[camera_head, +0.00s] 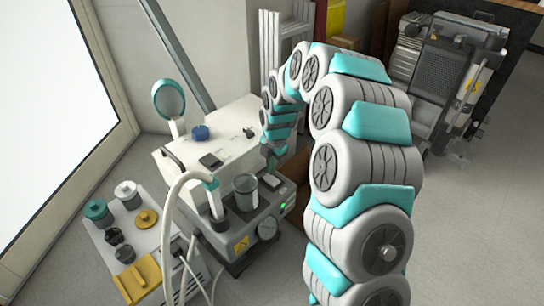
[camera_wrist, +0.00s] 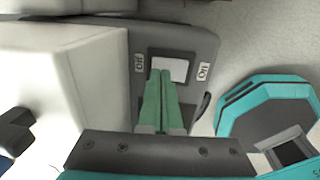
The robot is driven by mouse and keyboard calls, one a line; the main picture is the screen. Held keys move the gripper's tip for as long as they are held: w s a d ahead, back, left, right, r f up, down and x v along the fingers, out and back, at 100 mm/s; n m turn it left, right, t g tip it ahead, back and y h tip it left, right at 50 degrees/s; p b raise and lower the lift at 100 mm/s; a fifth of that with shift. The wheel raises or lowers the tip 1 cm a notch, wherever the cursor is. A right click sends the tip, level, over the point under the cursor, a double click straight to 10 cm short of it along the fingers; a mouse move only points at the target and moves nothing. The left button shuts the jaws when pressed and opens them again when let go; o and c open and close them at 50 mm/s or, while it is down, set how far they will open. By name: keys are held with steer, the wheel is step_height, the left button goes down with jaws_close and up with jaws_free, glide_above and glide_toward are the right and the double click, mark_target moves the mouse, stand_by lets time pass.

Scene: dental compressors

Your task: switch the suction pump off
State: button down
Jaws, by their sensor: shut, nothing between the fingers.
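The suction pump is the dark grey unit (camera_head: 238,243) with a gauge, a clear jar and a lit green light (camera_head: 283,206) on its front. Its pale rocker switch (camera_wrist: 172,67) shows in the wrist view, set in a dark grey panel (camera_wrist: 190,40). An "Off" label (camera_wrist: 139,63) is left of the rocker and an "On" label (camera_wrist: 203,71) is right of it. My gripper (camera_wrist: 161,74) is shut and empty, its green fingertips over the rocker's lower left part; I cannot tell whether they touch. In the head view my gripper (camera_head: 270,158) is above the pump's back right part.
A white box unit (camera_head: 190,155) stands close behind the pump. A white hose (camera_head: 168,215) arches over the left side. A pale unit with several jars and yellow parts (camera_head: 120,228) stands at left. A wheeled grey machine (camera_head: 450,80) stands back right; open floor lies right (camera_head: 480,220).

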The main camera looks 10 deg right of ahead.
steer(key=shift+f, duration=0.8)
steer(key=shift+a, duration=0.1)
